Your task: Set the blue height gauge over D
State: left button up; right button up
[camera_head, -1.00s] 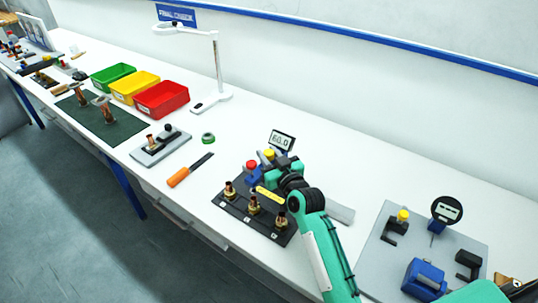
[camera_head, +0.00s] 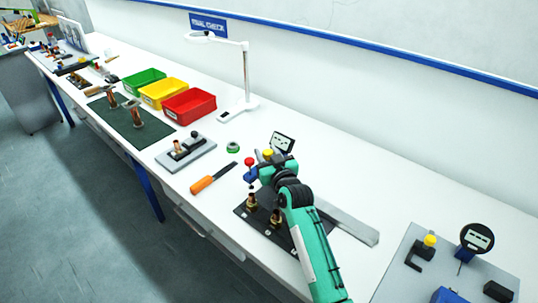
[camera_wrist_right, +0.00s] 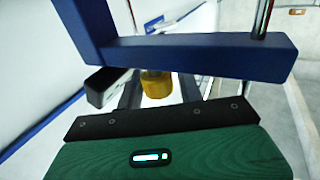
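The blue height gauge (camera_head: 251,177) has a red knob, a yellow knob and a tilted display (camera_head: 283,142) whose reading I cannot make out. My right gripper (camera_head: 268,171) is shut on it, and the gauge is at the far left end of the black plate (camera_head: 285,238). The gauge's blue frame (camera_wrist_right: 200,58) crosses the right wrist view. Brass fittings (camera_head: 251,201) and (camera_head: 275,217) stand on the plate; my right arm hides part of the plate. The plate's labels are too small to read, so I cannot tell which is D. My left gripper is not in view.
An orange-handled file (camera_head: 202,185) and a green ring (camera_head: 233,147) lie left of the plate. A grey block (camera_head: 187,155), colored bins (camera_head: 188,106) and a lamp (camera_head: 246,80) are farther left. A metal strip (camera_head: 350,225) lies to the right, before another gauge (camera_head: 476,240).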

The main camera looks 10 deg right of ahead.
jog(key=shift+w+a+f, duration=0.1)
jog(key=shift+s+d+f, duration=0.1)
jog(key=shift+s+d, duration=0.15)
jog(key=shift+s, duration=0.35)
jog(key=s+d+b, duration=0.2)
jog(key=s+b, duration=0.1)
jog(key=s, duration=0.9)
jog(key=shift+s+b, duration=0.2)
jog(key=shift+b, duration=0.2)
jog(key=shift+d, duration=0.1)
